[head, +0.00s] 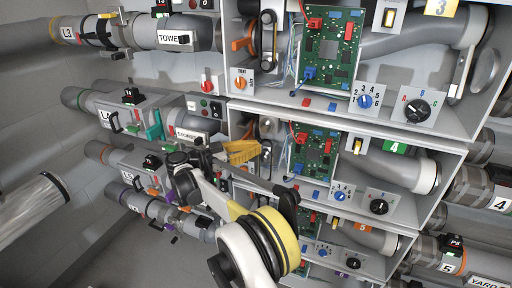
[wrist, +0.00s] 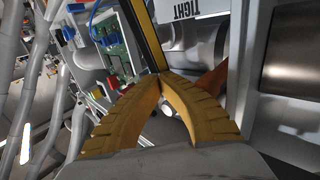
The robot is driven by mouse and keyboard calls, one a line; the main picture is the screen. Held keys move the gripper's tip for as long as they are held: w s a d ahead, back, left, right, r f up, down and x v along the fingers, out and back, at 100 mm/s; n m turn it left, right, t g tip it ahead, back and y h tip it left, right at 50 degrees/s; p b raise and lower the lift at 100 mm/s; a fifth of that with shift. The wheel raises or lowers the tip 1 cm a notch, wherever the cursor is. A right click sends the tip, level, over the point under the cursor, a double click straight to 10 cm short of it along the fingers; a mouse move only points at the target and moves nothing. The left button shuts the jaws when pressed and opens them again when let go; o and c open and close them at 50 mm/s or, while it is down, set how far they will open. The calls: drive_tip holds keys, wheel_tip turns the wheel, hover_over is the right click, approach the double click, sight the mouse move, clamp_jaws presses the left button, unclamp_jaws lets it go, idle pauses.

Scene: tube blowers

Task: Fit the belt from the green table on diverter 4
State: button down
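My gripper (head: 243,151) has yellow ribbed fingers and is at the left front of the diverter 4 bay, marked by a green 4 plate (head: 396,147). In the wrist view the fingertips (wrist: 168,78) come together. A dark strip with yellow edges (wrist: 147,32) runs up from them; it looks like the belt, pinched at the tips. Its far end is out of that view. An orange lever (wrist: 213,79) is just right of the fingertips, below a TIGHT label (wrist: 203,8). The bay's pulley (head: 266,126) is partly visible; my gripper hides the area below. The green table is not visible.
The bay above, with a yellow 3 plate (head: 440,7), has a dark belt loop (head: 268,42). Green circuit boards (head: 316,148) and wires are right of the pulleys. Shelf edges and knobs (head: 379,198) project in front. Pipes (head: 185,127) are close on the left.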

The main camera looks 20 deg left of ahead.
drive_tip(key=s, duration=0.4)
drive_tip(key=shift+s+a, duration=0.2)
drive_tip(key=shift+s, duration=0.1)
idle(0.5)
